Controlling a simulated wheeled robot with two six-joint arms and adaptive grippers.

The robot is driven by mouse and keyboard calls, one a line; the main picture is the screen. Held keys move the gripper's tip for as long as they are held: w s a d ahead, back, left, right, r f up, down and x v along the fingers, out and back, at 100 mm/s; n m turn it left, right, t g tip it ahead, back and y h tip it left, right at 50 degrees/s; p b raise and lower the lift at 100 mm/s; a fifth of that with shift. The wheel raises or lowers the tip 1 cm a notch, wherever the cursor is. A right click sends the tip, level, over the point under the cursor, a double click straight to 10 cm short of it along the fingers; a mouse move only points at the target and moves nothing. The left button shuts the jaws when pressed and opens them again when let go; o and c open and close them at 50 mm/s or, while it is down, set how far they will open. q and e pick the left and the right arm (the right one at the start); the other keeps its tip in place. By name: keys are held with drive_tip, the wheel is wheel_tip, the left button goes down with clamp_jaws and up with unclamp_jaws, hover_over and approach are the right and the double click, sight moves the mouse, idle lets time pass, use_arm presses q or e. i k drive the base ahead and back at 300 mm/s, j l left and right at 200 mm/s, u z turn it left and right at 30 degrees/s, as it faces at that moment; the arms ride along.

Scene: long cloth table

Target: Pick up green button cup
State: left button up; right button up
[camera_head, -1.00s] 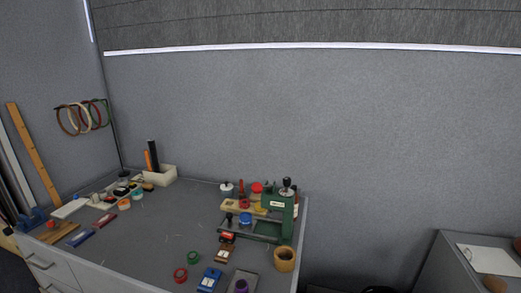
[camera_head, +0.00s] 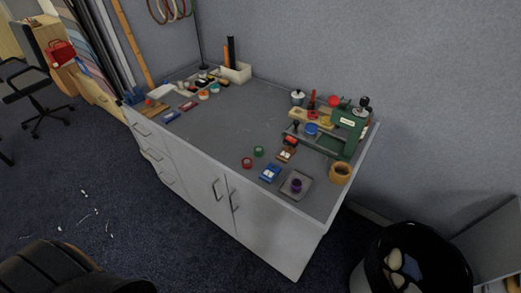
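A small green round cup (camera_head: 258,151) sits on the grey table top (camera_head: 225,125) toward its front edge. A similar red cup (camera_head: 247,162) stands just in front of it and to the left. A blue box-like item (camera_head: 270,173) lies to its right and nearer the front. Neither of my grippers shows in the head view, so I cannot see how they stand.
A green press (camera_head: 347,130) and a tan round container (camera_head: 340,173) stand at the table's right end. A grey tray (camera_head: 296,186) holds a purple item. A dark bin (camera_head: 408,262) stands on the floor at right. A chair (camera_head: 35,90) is at far left; open carpet (camera_head: 90,190) lies before the table.

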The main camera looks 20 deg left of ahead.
sight(258, 151)
drive_tip(key=i+j, duration=0.1)
drive_tip(key=j, duration=0.85)
drive_tip(key=i+j, duration=0.15)
drive_tip(key=j, duration=0.35)
drive_tip(key=i+j, duration=0.1)
drive_tip(key=j, duration=0.4)
